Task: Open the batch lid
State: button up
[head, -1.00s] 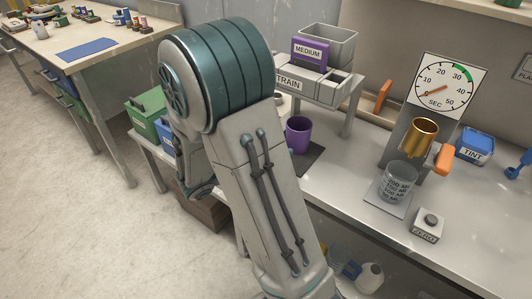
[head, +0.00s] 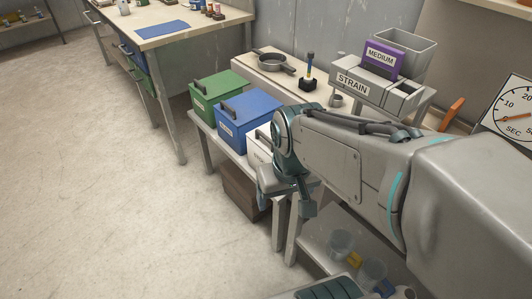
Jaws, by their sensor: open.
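Three lidded boxes stand in a row on a low bench in the head view: a green box (head: 219,95) at the back, a blue box (head: 249,118) in the middle and a white box (head: 258,150) at the front. The green and blue lids carry dark bar handles, and both look closed. The white box is mostly hidden behind my arm. The box labels are too small to read, so I cannot tell which is the batch lid. My gripper (head: 288,194) is open and empty, pointing down in front of the white box.
A strainer stand (head: 369,85) marked STRAIN holds a purple MEDIUM block (head: 381,58). A pan (head: 272,62) lies behind the boxes. A brown crate (head: 244,190) sits under the bench. Clear floor lies to the left.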

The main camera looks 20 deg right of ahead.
aim_at(209, 88)
jog(key=z, duration=0.35)
jog(key=k, duration=0.3)
jog(key=u, duration=1.35)
jog(key=i, duration=1.2)
jog(key=z, duration=0.8)
jog(key=i, duration=1)
jog(key=z, duration=0.95)
